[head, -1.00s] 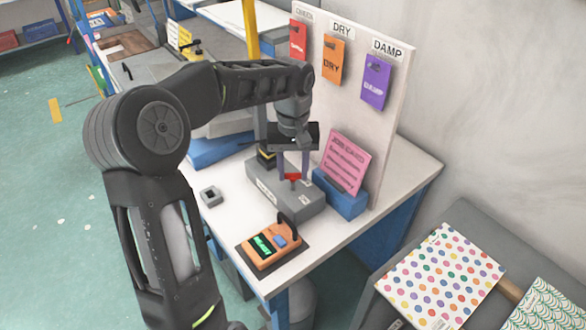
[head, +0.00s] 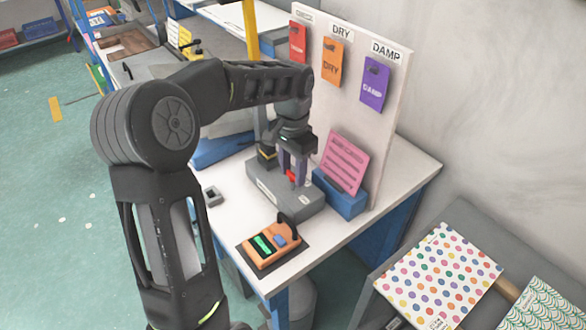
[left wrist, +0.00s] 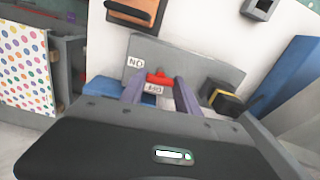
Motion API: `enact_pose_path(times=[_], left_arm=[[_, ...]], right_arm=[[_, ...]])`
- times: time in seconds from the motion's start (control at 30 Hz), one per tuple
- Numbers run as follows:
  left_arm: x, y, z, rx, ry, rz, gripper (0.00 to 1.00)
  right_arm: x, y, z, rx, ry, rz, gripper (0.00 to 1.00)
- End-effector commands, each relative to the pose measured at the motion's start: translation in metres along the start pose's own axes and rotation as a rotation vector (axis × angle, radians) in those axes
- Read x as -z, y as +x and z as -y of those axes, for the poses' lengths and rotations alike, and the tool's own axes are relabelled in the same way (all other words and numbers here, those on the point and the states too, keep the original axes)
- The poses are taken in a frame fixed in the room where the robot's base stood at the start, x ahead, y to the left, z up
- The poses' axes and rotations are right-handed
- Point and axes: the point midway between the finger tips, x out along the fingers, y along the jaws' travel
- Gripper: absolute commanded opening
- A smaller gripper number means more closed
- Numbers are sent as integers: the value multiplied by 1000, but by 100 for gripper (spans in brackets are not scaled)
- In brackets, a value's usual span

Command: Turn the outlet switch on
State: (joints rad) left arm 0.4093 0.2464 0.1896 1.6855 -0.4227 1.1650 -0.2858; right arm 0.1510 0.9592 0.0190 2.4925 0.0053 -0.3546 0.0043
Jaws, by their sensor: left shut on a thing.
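The outlet is a grey box (head: 266,190) on the white table, with a red switch (head: 292,177) on its top. My left gripper (head: 292,172) points down over the box, its two purple-grey fingers shut on the red switch. In the left wrist view the red switch (left wrist: 157,79) sits between the fingertips, above a small label on the grey box (left wrist: 200,65). The fingers hide part of the switch, and I cannot tell its on or off position. My right gripper is not in view.
An orange meter (head: 268,246) lies in front of the box. A blue block holding a pink card (head: 344,163) stands close at the right. A board with hanging tags (head: 352,100) rises behind. A small grey square part (head: 212,196) lies at the left.

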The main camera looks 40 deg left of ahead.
Motion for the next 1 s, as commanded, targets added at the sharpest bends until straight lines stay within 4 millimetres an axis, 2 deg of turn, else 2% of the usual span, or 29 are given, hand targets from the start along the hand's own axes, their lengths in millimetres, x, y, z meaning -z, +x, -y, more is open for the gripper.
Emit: enact_pose_path(times=[0.2,0.67,0.7,0.93,1.0], left_arm=[[0,0,0,-1,74,1,0],[0,1,0,-1,92,2,0],[0,1,0,-1,92,2,40],[0,0,0,0,91,1,59],[0,0,0,0,90,1,60]], right_arm=[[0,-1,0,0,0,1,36],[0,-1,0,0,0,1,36],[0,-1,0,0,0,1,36],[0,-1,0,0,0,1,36],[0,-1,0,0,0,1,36]])
